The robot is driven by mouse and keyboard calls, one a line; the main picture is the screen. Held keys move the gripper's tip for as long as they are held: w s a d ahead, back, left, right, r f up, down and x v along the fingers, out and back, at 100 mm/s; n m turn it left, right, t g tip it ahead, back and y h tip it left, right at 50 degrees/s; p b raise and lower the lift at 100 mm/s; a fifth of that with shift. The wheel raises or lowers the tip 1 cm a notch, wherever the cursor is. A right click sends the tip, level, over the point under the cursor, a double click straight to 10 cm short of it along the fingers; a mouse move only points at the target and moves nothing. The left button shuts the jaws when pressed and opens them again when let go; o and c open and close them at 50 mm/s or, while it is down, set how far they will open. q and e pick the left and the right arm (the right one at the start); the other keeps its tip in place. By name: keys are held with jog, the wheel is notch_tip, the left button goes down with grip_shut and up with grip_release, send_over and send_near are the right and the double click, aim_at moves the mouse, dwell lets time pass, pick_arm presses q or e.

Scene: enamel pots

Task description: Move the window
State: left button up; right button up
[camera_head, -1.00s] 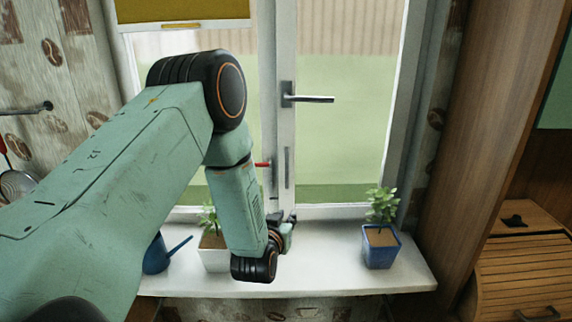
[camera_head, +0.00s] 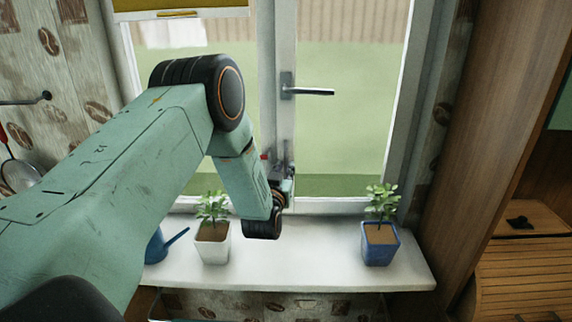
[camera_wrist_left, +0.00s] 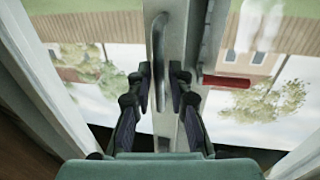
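The window (camera_head: 345,130) has a white frame and a large pane, and it looks shut. A grey lever handle (camera_head: 311,91) points right from its central frame. My left gripper (camera_head: 281,166) is below that handle, at the central frame, seen from behind. In the left wrist view, the left gripper (camera_wrist_left: 160,75) has its two dark fingers apart. A grey upright bar (camera_wrist_left: 158,95) shows between them; whether they touch it I cannot tell. A red handle-like piece (camera_wrist_left: 227,82) lies right of the fingers. My right gripper is not in view.
A white sill (camera_head: 300,262) runs below the window. On it stand a plant in a white pot (camera_head: 212,248), a plant in a blue pot (camera_head: 380,247) and a blue watering can (camera_head: 155,247). A wooden cabinet (camera_head: 485,150) stands at right.

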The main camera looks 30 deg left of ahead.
pick_arm(q)
jog(key=shift+w+a, duration=0.1)
jog(key=shift+w, duration=0.75)
jog(key=shift+s+a+r, duration=0.2)
jog(key=shift+s+r, duration=0.05)
jog(key=shift+s, duration=0.15)
jog(key=shift+w+d+f, duration=0.15)
jog(key=shift+w+f, duration=0.1)
jog(key=shift+w, duration=0.25)
grip_shut()
jog(key=shift+s+r, duration=0.2)
jog(key=shift+s, duration=0.05)
jog(key=shift+w, duration=0.2)
